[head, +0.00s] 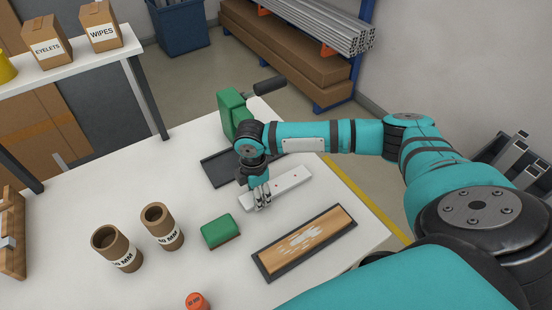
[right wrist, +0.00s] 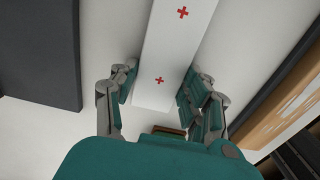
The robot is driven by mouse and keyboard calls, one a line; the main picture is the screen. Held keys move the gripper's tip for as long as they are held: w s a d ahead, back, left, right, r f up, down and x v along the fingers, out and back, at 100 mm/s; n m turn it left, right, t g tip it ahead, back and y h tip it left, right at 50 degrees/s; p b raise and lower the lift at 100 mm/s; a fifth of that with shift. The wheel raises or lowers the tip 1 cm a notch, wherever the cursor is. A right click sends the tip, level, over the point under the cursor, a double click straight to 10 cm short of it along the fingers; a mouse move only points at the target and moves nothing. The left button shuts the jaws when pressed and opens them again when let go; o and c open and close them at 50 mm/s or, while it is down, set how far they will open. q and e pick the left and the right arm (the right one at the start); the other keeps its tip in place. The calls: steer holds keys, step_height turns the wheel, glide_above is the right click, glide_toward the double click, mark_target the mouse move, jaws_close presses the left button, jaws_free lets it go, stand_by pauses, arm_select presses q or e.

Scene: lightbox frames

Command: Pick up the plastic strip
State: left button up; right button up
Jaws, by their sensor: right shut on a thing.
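The plastic strip (head: 291,181) is a long, flat white bar lying on or just above the white table in the head view. I cannot tell whether it is lifted. In the right wrist view the strip (right wrist: 175,45) carries two red crosses and runs up between my fingers. My right gripper (head: 262,203) points down at the strip's near-left end. Its fingers (right wrist: 163,95) are on both sides of the strip and shut on it. My left gripper is in neither view.
A dark tray (head: 215,169) and a green machine (head: 233,112) stand behind the strip. A framed wood panel (head: 340,250), a green block (head: 220,231), two cardboard tubes (head: 117,250) and an orange-topped item (head: 195,300) are nearer. Bare table (head: 190,185) lies to the left.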

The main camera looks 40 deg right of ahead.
steer(key=c, duration=0.4)
